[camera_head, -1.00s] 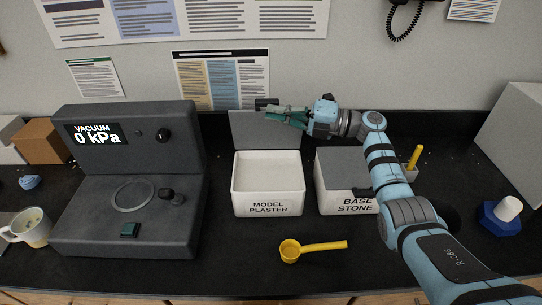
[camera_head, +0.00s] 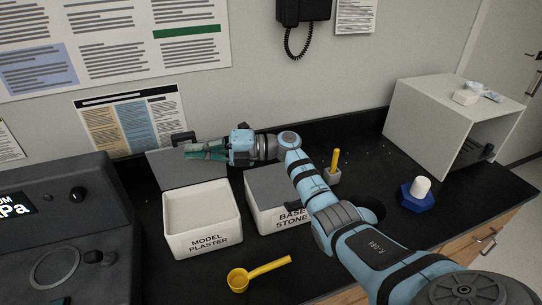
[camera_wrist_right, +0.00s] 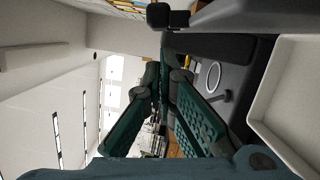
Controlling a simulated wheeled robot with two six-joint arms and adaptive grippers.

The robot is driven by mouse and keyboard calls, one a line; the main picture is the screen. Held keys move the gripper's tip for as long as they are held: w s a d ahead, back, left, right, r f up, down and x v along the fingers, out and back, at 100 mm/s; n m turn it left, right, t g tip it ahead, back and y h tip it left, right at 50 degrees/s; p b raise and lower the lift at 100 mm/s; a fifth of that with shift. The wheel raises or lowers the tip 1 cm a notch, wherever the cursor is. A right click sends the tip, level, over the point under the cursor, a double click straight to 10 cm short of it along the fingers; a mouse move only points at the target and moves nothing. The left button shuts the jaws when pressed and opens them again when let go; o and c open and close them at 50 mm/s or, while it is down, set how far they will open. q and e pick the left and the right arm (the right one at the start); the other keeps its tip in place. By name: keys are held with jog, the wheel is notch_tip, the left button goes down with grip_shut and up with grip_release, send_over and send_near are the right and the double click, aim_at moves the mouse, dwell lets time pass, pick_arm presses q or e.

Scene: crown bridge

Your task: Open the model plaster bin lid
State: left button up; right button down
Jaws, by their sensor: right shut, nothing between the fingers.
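The model plaster bin (camera_head: 203,241) is a white box labelled MODEL PLASTER, standing on the black bench. Its grey lid (camera_head: 163,172) stands raised at the back of the bin, with a dark handle (camera_head: 183,138) at its top edge, so the bin is open and its pale inside shows. My right gripper (camera_head: 187,151) is shut and empty, in front of the raised lid near its upper edge. In the right wrist view the green fingers (camera_wrist_right: 157,112) are close together, and the bin's white rim (camera_wrist_right: 262,115) shows at the right. My left gripper is not in view.
The base stone bin (camera_head: 272,219), with its grey lid down, is right of the open bin. A yellow scoop (camera_head: 259,271) lies in front. The vacuum machine (camera_head: 95,225) is at left. A blue-based white object (camera_head: 418,193) and a grey open box (camera_head: 425,115) are at right.

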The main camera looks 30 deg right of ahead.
pick_arm(q)
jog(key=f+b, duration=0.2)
jog(key=b, duration=0.1)
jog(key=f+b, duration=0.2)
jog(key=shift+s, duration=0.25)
pick_arm(e)
jog(key=s+a+v, duration=0.1)
jog(key=s+v, duration=0.1)
jog(key=v, duration=1.9)
